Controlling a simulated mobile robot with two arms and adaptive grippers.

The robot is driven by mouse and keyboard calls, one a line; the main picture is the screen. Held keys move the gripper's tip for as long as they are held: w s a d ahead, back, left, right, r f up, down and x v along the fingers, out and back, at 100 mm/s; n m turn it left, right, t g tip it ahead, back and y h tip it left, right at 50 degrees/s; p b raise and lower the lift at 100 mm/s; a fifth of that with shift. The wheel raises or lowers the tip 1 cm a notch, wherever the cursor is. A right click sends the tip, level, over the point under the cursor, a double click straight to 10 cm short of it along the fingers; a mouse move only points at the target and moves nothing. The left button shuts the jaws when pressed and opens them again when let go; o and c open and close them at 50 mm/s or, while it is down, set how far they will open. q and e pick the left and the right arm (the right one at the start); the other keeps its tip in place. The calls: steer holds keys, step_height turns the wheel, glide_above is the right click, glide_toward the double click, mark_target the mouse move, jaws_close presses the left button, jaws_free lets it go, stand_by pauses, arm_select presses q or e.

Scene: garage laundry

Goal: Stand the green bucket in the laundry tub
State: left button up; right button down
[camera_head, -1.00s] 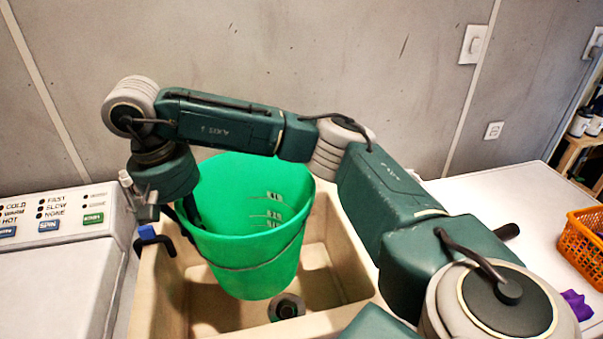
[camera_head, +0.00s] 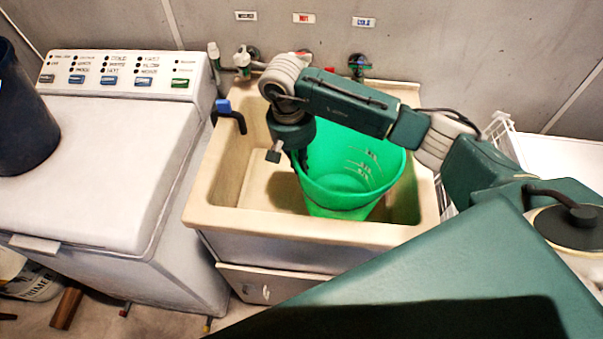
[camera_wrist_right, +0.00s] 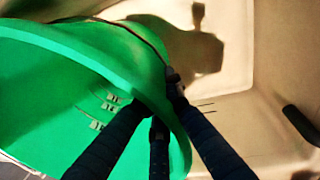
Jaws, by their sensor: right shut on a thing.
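The green bucket (camera_head: 345,185) is inside the beige laundry tub (camera_head: 235,216), mouth up and close to upright. Its rim stands near the level of the tub's top. I cannot tell whether its base touches the tub floor. My right gripper (camera_head: 303,163) reaches down at the bucket's left side and is shut on its rim. The right wrist view shows the fingers (camera_wrist_right: 165,95) on both sides of the green bucket wall (camera_wrist_right: 60,85), with the pale tub wall (camera_wrist_right: 240,70) beyond. My left gripper is not in view.
A white washing machine (camera_head: 110,140) stands left of the tub, with a dark bucket (camera_head: 20,120) on its lid. Taps (camera_head: 358,65) are behind. A white surface (camera_head: 560,160) lies to the right.

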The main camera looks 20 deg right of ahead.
steer(key=shift+f, duration=0.6)
step_height(320, 180, down, 4)
steer(key=shift+p, duration=0.5)
steer(key=shift+f, duration=0.2)
steer(key=c, duration=1.9)
jaws_free()
steer(key=shift+r, duration=0.1)
